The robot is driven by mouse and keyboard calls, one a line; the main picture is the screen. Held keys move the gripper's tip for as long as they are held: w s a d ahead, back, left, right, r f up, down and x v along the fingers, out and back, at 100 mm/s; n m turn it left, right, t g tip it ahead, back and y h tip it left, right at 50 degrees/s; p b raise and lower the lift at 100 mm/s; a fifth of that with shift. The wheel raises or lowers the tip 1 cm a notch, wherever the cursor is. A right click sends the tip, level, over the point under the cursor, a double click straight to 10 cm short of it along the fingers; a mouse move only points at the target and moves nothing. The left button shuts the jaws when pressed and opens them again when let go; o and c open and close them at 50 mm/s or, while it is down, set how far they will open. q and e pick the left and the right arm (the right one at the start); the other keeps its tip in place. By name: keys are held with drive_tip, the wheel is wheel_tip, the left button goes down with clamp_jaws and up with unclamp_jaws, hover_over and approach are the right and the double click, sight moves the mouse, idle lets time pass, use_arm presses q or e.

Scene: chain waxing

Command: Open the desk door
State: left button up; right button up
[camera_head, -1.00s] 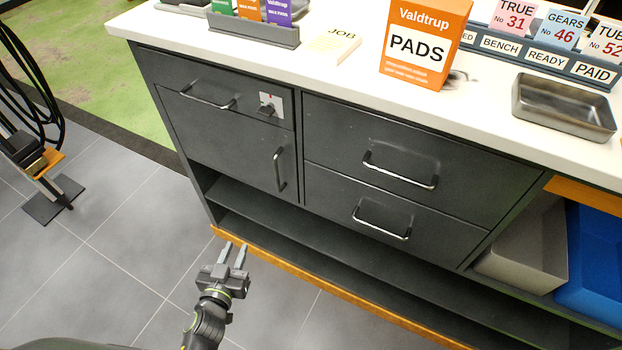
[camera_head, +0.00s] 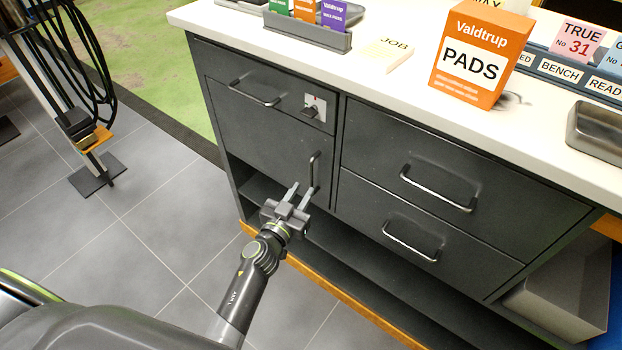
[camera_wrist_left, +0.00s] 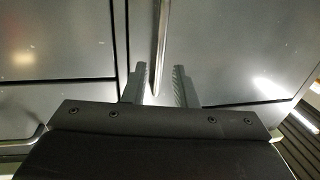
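The dark grey desk door (camera_head: 262,145) is at the left of the desk front, below a drawer, and looks closed. Its vertical bar handle (camera_head: 314,170) is near the door's right edge. My left gripper (camera_head: 301,194) is open at the lower end of this handle. In the left wrist view the handle (camera_wrist_left: 161,45) comes down between the two spread fingers (camera_wrist_left: 158,86), with a gap showing on each side. I cannot tell how deep the bar sits between the fingers. My right gripper is not in view.
A drawer with a bar handle (camera_head: 255,94) and a small latch plate (camera_head: 314,108) is above the door. Two wide drawers (camera_head: 440,180) are to the right. An open shelf runs below. A cable stand (camera_head: 95,165) is at the left; grey floor (camera_head: 150,235) is clear.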

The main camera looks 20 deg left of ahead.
sight(310, 180)
use_arm(q)
drive_tip(key=w, duration=0.4)
drive_tip(key=w+d+b, duration=0.1)
drive_tip(key=w, duration=0.1)
clamp_jaws()
